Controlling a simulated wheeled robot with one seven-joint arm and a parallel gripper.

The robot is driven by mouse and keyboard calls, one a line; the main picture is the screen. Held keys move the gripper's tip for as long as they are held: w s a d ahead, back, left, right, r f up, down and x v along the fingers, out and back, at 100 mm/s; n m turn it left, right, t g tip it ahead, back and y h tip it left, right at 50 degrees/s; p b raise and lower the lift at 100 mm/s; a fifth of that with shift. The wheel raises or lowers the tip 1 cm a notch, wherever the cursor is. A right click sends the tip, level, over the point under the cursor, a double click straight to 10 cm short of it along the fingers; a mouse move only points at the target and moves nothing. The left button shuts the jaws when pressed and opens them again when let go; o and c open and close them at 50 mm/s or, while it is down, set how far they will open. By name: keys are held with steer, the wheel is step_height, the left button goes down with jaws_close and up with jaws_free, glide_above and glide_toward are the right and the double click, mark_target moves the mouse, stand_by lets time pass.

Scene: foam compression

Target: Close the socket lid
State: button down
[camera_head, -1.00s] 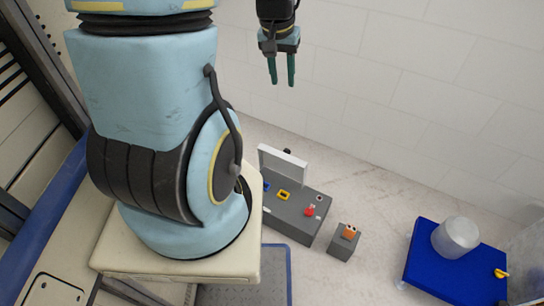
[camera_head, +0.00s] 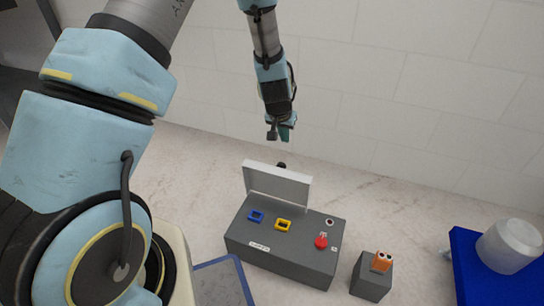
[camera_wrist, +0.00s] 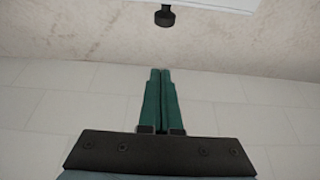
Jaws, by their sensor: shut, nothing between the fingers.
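The socket box (camera_head: 282,249) is a dark grey block on the floor, with a blue socket (camera_head: 256,216), a yellow socket (camera_head: 283,224) and a red knob (camera_head: 321,241) on top. Its light grey lid (camera_head: 278,186) stands open, nearly upright along the box's back edge. A black knob (camera_head: 282,165) shows behind the lid; in the wrist view a black knob (camera_wrist: 165,17) shows beside a pale panel edge. My gripper (camera_head: 285,134), with green fingers, is shut and empty, above and behind the lid, apart from it. Its fingers (camera_wrist: 160,72) are together in the wrist view.
A small grey block with an orange connector (camera_head: 381,262) stands right of the box. A blue platform (camera_head: 466,262) with a translucent white container (camera_head: 508,246) is at the far right. A white tiled wall (camera_head: 400,90) rises behind.

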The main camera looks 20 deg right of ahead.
steer(key=b+x, duration=0.3)
steer(key=x, duration=0.7)
steer(key=shift+s+a+r+b, duration=0.1)
steer(key=shift+s+a+b, duration=0.4)
steer(key=shift+s+a, duration=1)
steer(key=shift+d, duration=0.1)
